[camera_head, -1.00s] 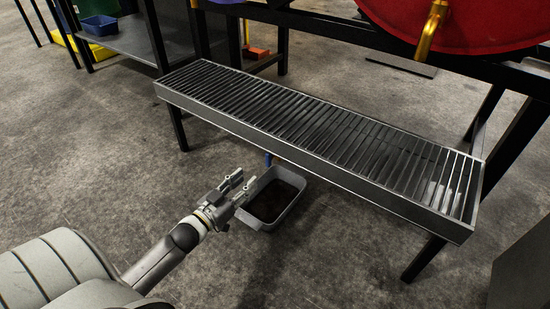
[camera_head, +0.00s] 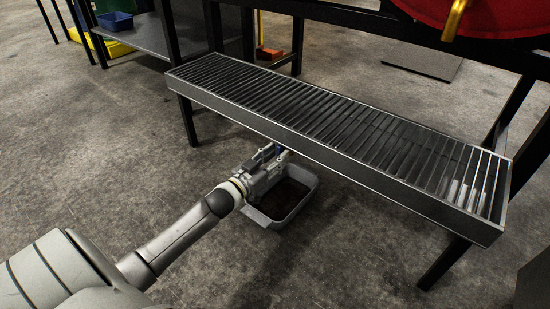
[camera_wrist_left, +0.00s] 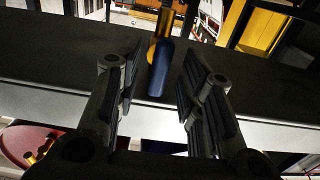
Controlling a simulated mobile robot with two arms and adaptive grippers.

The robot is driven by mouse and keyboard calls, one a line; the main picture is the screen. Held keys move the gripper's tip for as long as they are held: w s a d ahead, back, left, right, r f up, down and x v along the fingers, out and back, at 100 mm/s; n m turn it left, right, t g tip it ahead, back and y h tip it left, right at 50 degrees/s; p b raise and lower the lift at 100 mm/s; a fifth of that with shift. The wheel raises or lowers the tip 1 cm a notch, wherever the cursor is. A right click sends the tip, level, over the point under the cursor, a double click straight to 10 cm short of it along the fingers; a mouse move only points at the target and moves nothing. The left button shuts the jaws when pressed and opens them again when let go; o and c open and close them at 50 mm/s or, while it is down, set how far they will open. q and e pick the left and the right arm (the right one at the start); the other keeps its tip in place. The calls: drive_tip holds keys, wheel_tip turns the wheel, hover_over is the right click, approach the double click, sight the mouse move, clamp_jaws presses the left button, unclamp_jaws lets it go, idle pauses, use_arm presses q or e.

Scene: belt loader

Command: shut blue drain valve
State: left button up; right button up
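The blue drain valve handle (camera_wrist_left: 160,70) shows in the left wrist view, beside a brass pipe (camera_wrist_left: 165,22). It lies between the two open fingers of my left gripper (camera_wrist_left: 160,92), with a gap visible on each side. In the head view my left gripper (camera_head: 274,158) is at the front edge of the roller conveyor (camera_head: 330,130), above the grey drain tray (camera_head: 300,208). Only a little blue (camera_head: 279,149) shows there by the fingertips; the rest of the valve is hidden by the gripper and conveyor. My right gripper is not in view.
The conveyor's side rail and black legs (camera_head: 187,120) are close to my left arm. A red drum (camera_head: 480,15) is at the upper right. A shelf with a blue bin (camera_head: 115,20) stands at the back left.

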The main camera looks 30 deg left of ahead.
use_arm(q)
clamp_jaws()
